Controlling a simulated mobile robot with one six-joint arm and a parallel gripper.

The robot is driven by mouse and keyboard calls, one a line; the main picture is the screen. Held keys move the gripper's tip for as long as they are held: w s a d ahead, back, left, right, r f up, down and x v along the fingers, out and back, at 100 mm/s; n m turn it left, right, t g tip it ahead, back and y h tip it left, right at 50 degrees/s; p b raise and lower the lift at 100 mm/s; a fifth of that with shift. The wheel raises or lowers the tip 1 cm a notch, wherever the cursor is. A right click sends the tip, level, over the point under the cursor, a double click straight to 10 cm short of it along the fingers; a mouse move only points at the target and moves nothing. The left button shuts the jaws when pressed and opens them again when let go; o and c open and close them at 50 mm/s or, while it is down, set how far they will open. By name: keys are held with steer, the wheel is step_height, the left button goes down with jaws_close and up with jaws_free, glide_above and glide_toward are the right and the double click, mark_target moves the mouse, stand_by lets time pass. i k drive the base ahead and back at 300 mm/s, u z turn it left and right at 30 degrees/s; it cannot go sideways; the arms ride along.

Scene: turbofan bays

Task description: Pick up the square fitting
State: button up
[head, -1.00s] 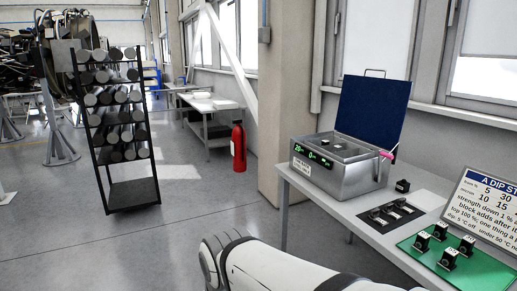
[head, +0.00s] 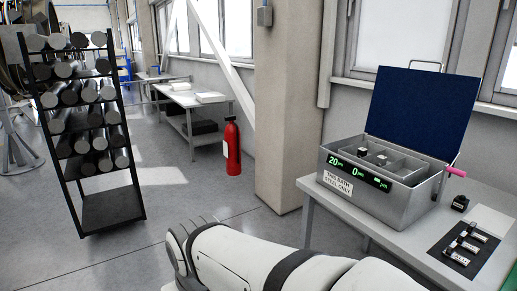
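I cannot tell for sure which piece is the square fitting. A small dark block (head: 460,203) with a light top sits on the table right of the metal bath (head: 345,206). Two small dark-and-light pieces show inside the open bath, one at the left (head: 362,151) and one further right (head: 381,158). Several small dark pieces with pale labels lie on a black mat (head: 434,251) in front of the block. My arm crosses the bottom of the head view. My gripper is out of view.
The bath's blue lid (head: 420,108) stands open, with a pink handle (head: 456,172) at its side. A rack of bars (head: 112,209) stands at left. A red fire extinguisher (head: 232,150) is beside the pillar (head: 280,110). The floor between them is clear.

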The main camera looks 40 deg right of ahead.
mark_target(381, 160)
steer(key=u, duration=0.05)
steer(key=i, duration=1.25)
steer(key=z, duration=3.2)
steer(key=i, duration=1)
steer(key=u, duration=0.1)
